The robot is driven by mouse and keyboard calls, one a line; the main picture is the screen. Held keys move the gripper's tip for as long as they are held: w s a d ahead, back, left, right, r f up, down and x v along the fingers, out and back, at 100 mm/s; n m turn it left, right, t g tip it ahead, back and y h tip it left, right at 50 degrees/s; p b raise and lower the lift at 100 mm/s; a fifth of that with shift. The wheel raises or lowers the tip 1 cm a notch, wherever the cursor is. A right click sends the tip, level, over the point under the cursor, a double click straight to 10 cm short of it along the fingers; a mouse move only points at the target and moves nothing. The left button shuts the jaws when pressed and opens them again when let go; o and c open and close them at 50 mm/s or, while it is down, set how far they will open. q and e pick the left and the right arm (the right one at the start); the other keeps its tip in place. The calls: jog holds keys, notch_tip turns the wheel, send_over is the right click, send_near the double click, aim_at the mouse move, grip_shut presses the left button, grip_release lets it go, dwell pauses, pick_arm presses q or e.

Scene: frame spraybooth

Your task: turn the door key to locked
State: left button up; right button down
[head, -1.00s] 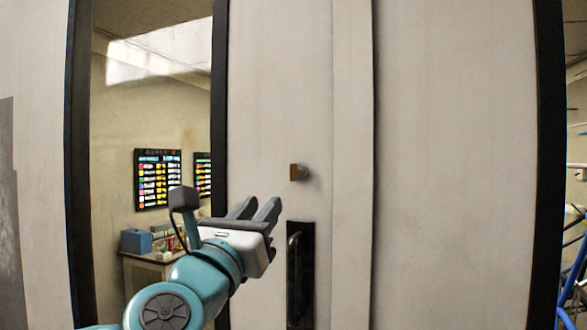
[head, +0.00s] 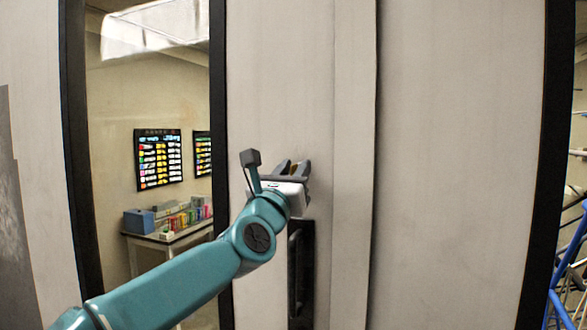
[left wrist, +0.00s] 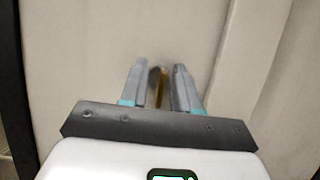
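The brass-coloured door key (head: 293,169) sits on the pale door (head: 280,80), above the dark handle plate. My left gripper (head: 294,166) is at the key, with one finger on each side of it. The left wrist view shows the key (left wrist: 157,88) as a narrow brass strip between the two grey fingers (left wrist: 160,78). The fingers look open around it, with a small gap on the right side; contact on the left side is unclear. The lock's round body is mostly hidden behind the gripper. My right gripper is not in view.
The dark door handle (head: 297,270) is just below my left gripper. A dark-framed window (head: 218,90) is on the left, with a table (head: 165,237) of small goods and wall charts (head: 158,157) beyond. Blue tubing (head: 570,270) shows at the far right.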

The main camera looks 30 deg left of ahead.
pick_arm(q)
grip_shut()
